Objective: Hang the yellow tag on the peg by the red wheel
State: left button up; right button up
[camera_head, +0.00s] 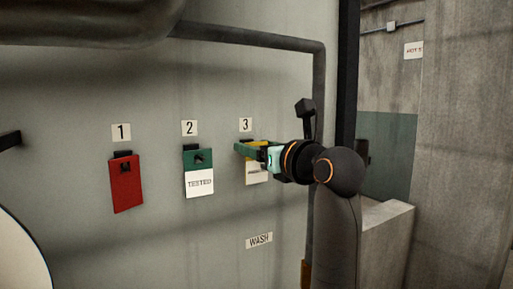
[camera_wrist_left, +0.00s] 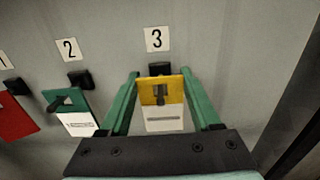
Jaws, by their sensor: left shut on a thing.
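The yellow tag (camera_wrist_left: 148,95), yellow above and white below, is at the peg (camera_wrist_left: 160,92) under the number 3. That dark peg shows through or in front of the tag's upper part. My left gripper (camera_wrist_left: 160,82) is shut on the tag, with a green finger at each side edge. In the head view the gripper (camera_head: 248,148) reaches the wall below the 3 and hides most of the yellow tag (camera_head: 257,143); its white lower part shows below the fingers. I see no red wheel in either view. My right gripper is not in view.
A red tag (camera_head: 125,190) hangs under the number 1. A green and white tag (camera_head: 199,184) marked TESTED hangs under the number 2, left of my gripper. A grey pipe (camera_head: 318,100) runs down the wall right of the 3. A WASH label (camera_head: 259,240) is below.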

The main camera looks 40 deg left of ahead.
pick_arm(q)
jog(key=shift+d, duration=0.15)
jog(key=shift+b+v, duration=0.35)
jog(key=shift+v, duration=1.3)
jog(key=shift+b+v, duration=0.45)
jog(key=shift+v, duration=2.55)
